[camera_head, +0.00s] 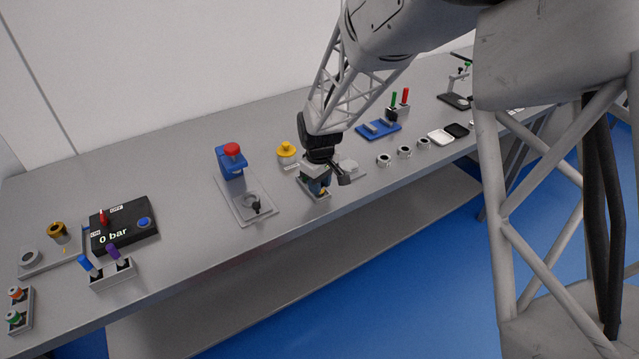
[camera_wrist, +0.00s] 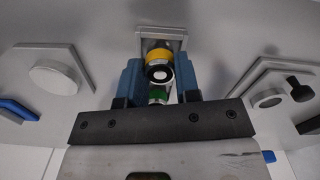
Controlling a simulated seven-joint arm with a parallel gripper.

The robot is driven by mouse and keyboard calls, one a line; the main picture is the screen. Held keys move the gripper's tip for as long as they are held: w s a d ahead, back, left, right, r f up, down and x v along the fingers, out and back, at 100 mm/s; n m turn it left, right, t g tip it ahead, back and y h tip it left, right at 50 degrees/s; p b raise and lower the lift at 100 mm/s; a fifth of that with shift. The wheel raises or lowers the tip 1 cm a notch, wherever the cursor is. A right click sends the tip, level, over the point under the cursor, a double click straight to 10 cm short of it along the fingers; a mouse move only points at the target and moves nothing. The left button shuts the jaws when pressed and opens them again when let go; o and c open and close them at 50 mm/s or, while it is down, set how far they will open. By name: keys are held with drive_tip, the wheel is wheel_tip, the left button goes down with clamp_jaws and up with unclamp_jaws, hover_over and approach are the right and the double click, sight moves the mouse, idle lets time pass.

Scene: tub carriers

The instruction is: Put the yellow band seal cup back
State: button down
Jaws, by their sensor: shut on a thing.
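The yellow band seal cup (camera_wrist: 159,65) is between the two blue fingers of my gripper (camera_wrist: 158,80) in the wrist view, its round end with a dark centre facing the camera. My gripper is shut on it. A green-banded part (camera_wrist: 157,94) shows just below it in that view, partly hidden by the cup and the palm. A light grey holder (camera_wrist: 148,33) lies directly beyond the cup; whether the cup touches it I cannot tell. In the head view my gripper (camera_head: 318,183) is low over this holder (camera_head: 316,195) near the table's front edge, and largely hides the cup.
A blue press with a red top (camera_head: 231,160) and a grey plate (camera_head: 262,211) stand left of my gripper. A yellow-topped part (camera_head: 286,150) is close behind it. Several metal rings (camera_head: 404,152) are to the right. A black box reading 0 bar (camera_head: 125,225) is far left.

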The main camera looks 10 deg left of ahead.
drive_tip(key=shift+f, duration=0.15)
drive_tip(key=c, duration=0.8)
unclamp_jaws()
wheel_tip(320, 180, up, 12)
drive_tip(key=shift+r, duration=0.15)
idle(1.0)
